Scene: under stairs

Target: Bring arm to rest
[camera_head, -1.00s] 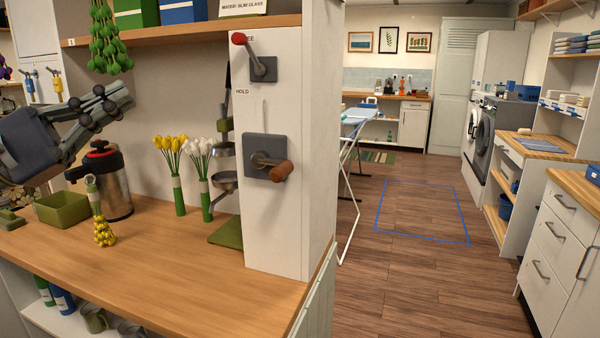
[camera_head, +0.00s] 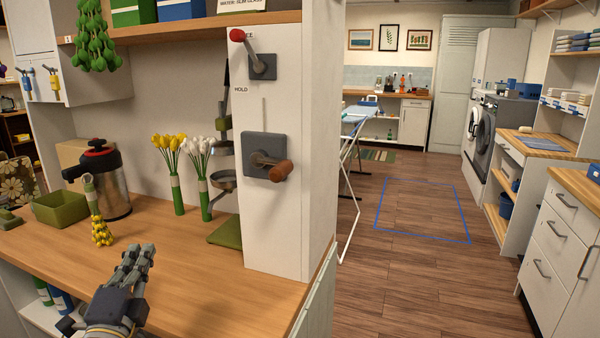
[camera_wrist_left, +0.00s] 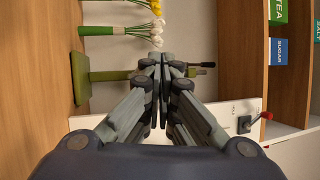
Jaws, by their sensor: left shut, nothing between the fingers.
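My left gripper (camera_head: 138,258) is low at the front of the wooden counter (camera_head: 190,250) in the head view, pointing away from me over its near edge. Its fingers are closed together with nothing between them. In the left wrist view its fingertips (camera_wrist_left: 160,65) meet in the middle of the picture. The gripper appears apart from the flowers, the flask and the lever panel. My right gripper is not in any view.
On the counter stand a steel flask (camera_head: 112,185), a green box (camera_head: 60,208), yellow tulips (camera_head: 170,150), white tulips (camera_head: 199,155) and a green-based stand (camera_head: 232,230). A white panel (camera_head: 290,120) with two levers rises at the counter's right end. Open floor (camera_head: 420,212) lies beyond.

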